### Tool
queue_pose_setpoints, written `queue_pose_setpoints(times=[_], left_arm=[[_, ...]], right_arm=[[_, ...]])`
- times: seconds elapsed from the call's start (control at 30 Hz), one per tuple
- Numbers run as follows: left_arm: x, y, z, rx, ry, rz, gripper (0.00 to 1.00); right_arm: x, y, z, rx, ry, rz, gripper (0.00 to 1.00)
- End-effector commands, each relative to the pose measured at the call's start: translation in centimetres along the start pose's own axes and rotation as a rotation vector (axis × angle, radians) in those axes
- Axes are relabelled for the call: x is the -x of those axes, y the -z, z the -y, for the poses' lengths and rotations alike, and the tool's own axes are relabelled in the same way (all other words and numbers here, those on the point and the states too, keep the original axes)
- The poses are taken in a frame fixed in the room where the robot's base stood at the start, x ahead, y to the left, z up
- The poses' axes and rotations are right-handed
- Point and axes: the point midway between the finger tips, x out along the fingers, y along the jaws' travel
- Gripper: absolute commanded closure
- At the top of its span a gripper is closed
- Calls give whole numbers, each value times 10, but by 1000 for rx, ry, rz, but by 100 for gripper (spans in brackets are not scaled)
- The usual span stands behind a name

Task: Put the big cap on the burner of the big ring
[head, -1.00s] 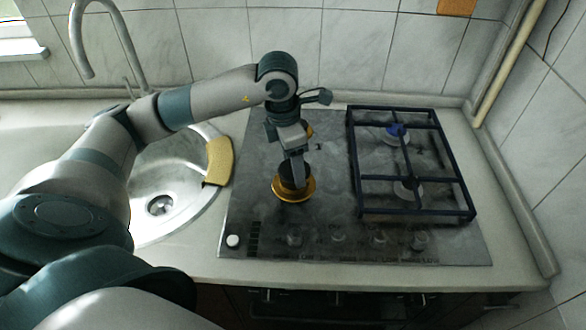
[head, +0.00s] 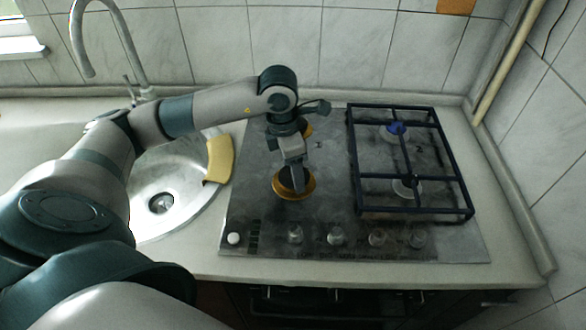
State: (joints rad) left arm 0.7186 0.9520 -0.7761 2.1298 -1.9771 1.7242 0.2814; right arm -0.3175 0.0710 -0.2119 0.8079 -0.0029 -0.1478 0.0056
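The brass-coloured big ring (head: 306,193) of the front left burner sits on the hob. A dark round shape, seemingly the big cap (head: 283,180), shows inside the ring, partly hidden by my gripper. I cannot tell whether it rests flat on the burner or is still held. My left gripper (head: 297,187) points down right over this burner, with its fingertips at the dark shape. Its fingers are seen nearly edge-on, so their opening does not show. My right gripper is not in view.
A smaller brass ring (head: 305,130) lies behind my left gripper. A dark blue grate (head: 411,214) covers the hob's right half, with a blue piece (head: 396,128) under it. Knobs line the hob's front. A sink (head: 190,215) with a yellow cloth-like piece (head: 219,160) is at left.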

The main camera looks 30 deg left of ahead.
Motion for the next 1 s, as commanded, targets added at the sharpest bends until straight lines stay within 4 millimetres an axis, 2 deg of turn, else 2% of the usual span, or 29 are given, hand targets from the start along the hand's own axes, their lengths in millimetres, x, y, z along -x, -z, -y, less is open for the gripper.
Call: queue_pose_setpoints(times=[0.07, 0.1, 0.13, 0.17, 0.67, 0.8, 0.87, 1.0], left_arm=[[0, 0, 0, 0, 0, 1, 66], [0, 0, 0, 0, 0, 0, 30], [0, 0, 0, 0, 0, 0, 23], [0, 0, 0, 0, 0, 0, 20], [3, 0, 0, 0, 0, 0, 20], [15, -1, -1, 1, -2, 3, 20], [24, -1, -1, 0, -2, 4, 20], [49, -1, -1, 0, -3, 4, 20]], right_arm=[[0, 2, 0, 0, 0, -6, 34], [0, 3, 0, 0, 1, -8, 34], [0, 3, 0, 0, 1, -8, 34], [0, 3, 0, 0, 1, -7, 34], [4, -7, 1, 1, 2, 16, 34], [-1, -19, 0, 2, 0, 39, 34], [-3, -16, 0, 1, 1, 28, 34], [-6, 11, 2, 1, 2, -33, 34]])
